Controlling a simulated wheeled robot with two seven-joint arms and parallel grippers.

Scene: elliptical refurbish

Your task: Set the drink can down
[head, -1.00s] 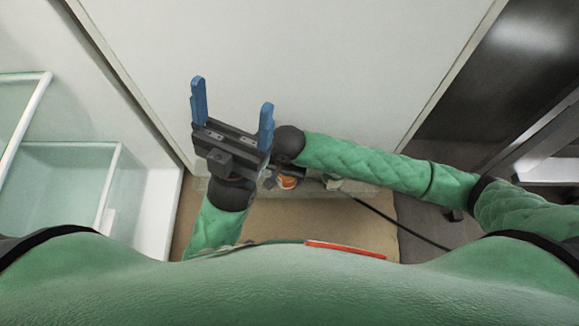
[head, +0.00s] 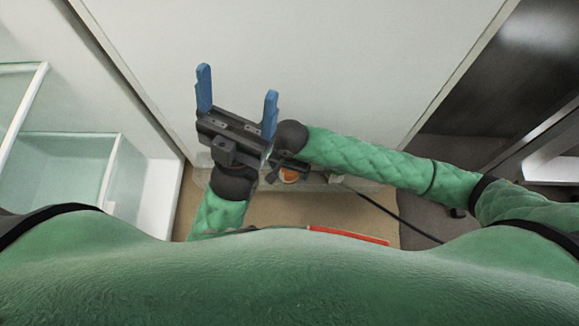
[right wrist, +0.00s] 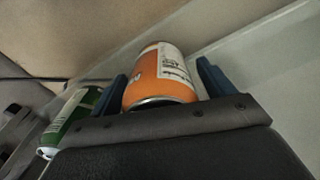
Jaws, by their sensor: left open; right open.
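The drink can, orange and white, shows in the right wrist view (right wrist: 161,76) between the two blue fingers of my right gripper (right wrist: 165,85), which is open with a gap beside the can. In the head view only a small orange part of the can (head: 289,175) shows below my right wrist; the rest is hidden. My left gripper (head: 237,95) is open and empty, its blue fingers pointing up the picture in front of the white panel.
A green can (right wrist: 72,120) lies left of my right gripper in the right wrist view. A large white panel (head: 330,60) fills the head view's middle. A glass-sided case (head: 65,165) stands at the left. A black cable (head: 390,212) runs at the lower right.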

